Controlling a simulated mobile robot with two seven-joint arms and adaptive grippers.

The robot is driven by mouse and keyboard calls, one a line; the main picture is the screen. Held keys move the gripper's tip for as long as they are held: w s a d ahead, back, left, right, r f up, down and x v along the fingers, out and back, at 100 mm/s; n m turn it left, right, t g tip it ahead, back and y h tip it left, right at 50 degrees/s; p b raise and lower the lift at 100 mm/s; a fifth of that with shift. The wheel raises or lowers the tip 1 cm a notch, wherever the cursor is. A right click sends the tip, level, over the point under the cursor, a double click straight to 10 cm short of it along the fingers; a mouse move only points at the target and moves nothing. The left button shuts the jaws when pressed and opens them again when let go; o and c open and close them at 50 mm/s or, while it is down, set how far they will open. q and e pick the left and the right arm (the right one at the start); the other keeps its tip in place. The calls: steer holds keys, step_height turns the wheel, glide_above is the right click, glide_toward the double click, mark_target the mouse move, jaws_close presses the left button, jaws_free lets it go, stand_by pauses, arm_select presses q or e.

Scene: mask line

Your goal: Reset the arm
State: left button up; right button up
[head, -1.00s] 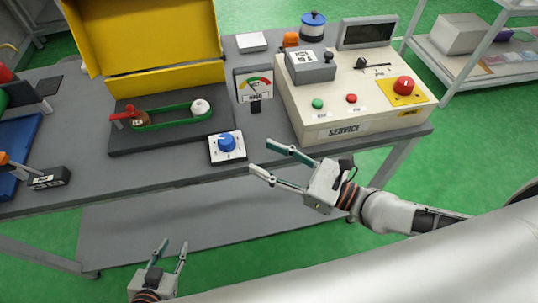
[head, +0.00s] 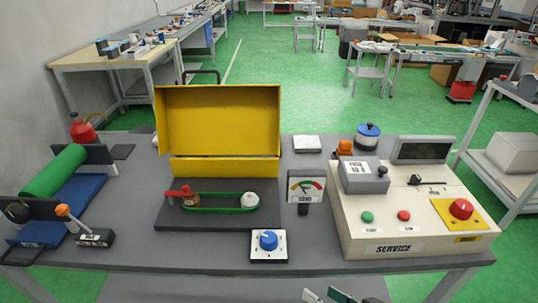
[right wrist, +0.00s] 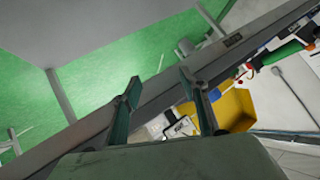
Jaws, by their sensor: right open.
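My right gripper (head: 326,296) shows only as two fingertips at the bottom edge of the head view, in front of the table's front edge. Its body and the rest of the arm are out of that view. In the right wrist view, its two green-tipped fingers (right wrist: 159,86) stand well apart with nothing between them. It is open and clear of the table. My left gripper is in neither current view.
The grey table (head: 200,250) carries a yellow-lidded box (head: 218,120), a green belt (head: 218,208), a blue dial (head: 268,240), a gauge (head: 306,186) and the cream service console (head: 375,225). Room before the table looks free.

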steer(key=s+d+f+n+g+h, duration=0.1)
steer(key=s+d+n+h, duration=0.2)
steer(key=d, duration=0.5)
steer(key=s+d+f+n+g+h, duration=0.15)
steer(key=d+h, duration=0.25)
steer(key=d, duration=0.4)
steer(key=s+d+f+n+g+h, duration=0.1)
steer(key=s+d+f+n+h, duration=0.2)
steer(key=d, duration=0.4)
arm_select(q)
steer(key=shift+s+d+r+p, duration=0.25)
steer(key=shift+r+p, duration=0.35)
steer(key=shift+p, duration=0.65)
arm_select(e)
steer(key=w+a+f+m+t+y, duration=0.1)
steer(key=a+f+m+t+y, duration=0.1)
steer(key=a, duration=0.5)
steer(key=w+a+f+m+t+y, duration=0.1)
steer(key=a+f+m+t+y, duration=0.1)
steer(key=a+f+y, duration=0.2)
steer(key=a+f, duration=0.3)
steer(key=a, duration=0.1)
steer(key=shift+a, duration=0.25)
arm_select(q)
steer(key=shift+w+r, duration=0.1)
steer(key=shift+r, duration=0.2)
arm_select(e)
steer(key=shift+t, duration=0.25)
steer(key=shift+r, duration=0.1)
